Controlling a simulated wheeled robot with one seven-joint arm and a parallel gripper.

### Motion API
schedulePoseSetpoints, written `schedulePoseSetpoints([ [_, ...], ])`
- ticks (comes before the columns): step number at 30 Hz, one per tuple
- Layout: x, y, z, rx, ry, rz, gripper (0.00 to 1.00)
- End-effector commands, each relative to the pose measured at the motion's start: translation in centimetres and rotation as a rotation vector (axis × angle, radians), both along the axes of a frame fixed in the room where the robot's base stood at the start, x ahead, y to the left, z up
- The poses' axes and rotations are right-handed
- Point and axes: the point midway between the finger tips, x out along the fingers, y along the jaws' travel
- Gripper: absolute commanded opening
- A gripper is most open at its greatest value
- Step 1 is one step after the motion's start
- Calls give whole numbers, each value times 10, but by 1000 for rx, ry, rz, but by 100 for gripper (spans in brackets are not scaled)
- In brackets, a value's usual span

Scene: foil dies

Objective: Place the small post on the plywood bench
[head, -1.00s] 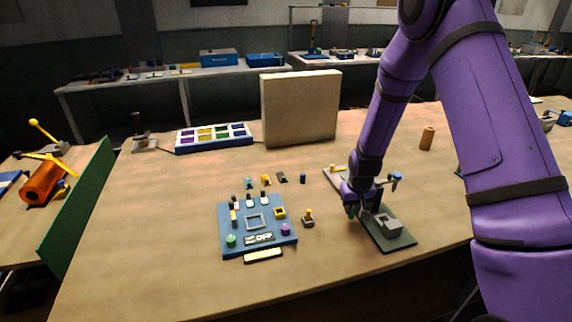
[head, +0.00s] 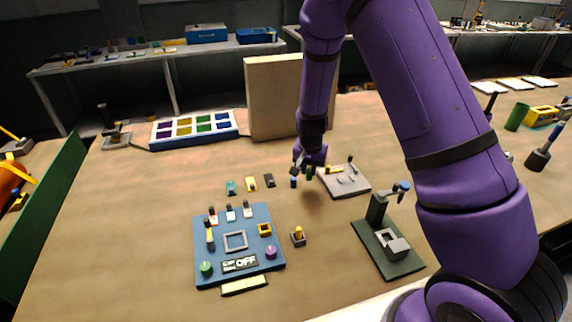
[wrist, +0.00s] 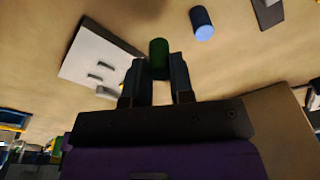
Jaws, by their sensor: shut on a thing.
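My gripper (head: 305,176) is shut on a small dark green post (wrist: 158,58), which sticks out beyond the fingertips in the wrist view. The green post (head: 309,173) also shows in the head view, partly hidden by the fingers. My gripper holds it over the plywood bench (head: 140,225), with a shadow on the bench below; the exact height is hard to tell. A small blue post (head: 293,182) stands on the bench just left of my gripper; its pale blue end shows in the wrist view (wrist: 203,27).
A light grey plate with slots (head: 345,182) lies right of my gripper. A dark green fixture (head: 388,255) stands nearer. A tall beige board (head: 275,95) stands behind.

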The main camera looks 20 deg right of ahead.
Motion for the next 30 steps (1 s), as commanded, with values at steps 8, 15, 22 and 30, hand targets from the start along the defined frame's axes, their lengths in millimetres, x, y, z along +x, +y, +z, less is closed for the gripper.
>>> schedulePoseSetpoints([
  [8,61,23,-7,-2,-1,4,0],
  [15,102,38,-10,-1,-1,3,0],
  [22,111,41,-16,0,2,2,0],
  [30,110,41,-46,-1,2,3,0],
])
